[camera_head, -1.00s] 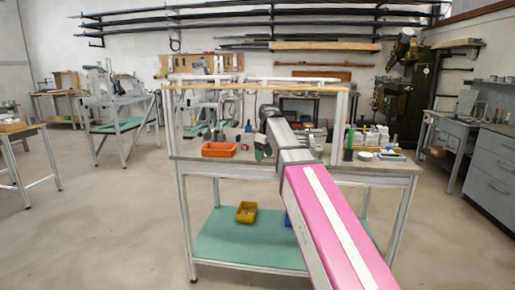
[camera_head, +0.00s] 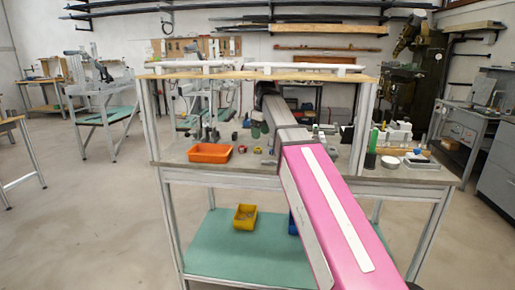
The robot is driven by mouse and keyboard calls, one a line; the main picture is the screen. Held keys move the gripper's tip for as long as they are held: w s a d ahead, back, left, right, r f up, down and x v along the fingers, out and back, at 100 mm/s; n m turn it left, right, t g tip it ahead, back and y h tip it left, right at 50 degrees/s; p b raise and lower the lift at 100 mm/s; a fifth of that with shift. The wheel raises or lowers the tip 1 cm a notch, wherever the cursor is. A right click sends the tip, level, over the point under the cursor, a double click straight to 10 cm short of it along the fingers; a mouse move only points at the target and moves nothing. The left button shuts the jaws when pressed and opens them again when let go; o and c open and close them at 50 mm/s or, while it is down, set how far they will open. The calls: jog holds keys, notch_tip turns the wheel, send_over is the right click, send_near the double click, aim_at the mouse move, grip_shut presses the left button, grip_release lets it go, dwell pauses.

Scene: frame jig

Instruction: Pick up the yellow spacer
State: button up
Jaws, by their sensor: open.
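My pink and grey arm reaches from the lower right over the workbench (camera_head: 215,170). My gripper does not show; the arm's far end is a dark joint above the bench, and what lies beyond it is hidden. Several small parts lie on the bench top left of the arm. One small yellowish-brown part (camera_head: 243,149) may be the yellow spacer, but it is too small to be sure. A grey part (camera_head: 257,150) lies beside it, close to the arm.
An orange bin (camera_head: 210,153) stands on the bench's left. White parts and a bowl (camera_head: 390,162) stand on the right. A wooden upper shelf (camera_head: 210,75) spans the bench. A yellow bin (camera_head: 245,217) sits on the green lower shelf (camera_head: 225,255). Floor is open at left.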

aim_at(258, 150)
jog(key=shift+w+f, duration=0.15)
jog(key=shift+f, duration=0.05)
jog(key=shift+w+a+f, duration=0.15)
jog(key=shift+f, duration=1)
jog(key=shift+w+a+f, duration=0.1)
jog(key=shift+a+f, duration=0.1)
jog(key=shift+f, duration=1)
jog(key=shift+w+a+f, duration=0.15)
jog(key=shift+f, duration=1)
jog(key=c, duration=1.1)
jog(key=shift+r, duration=0.1)
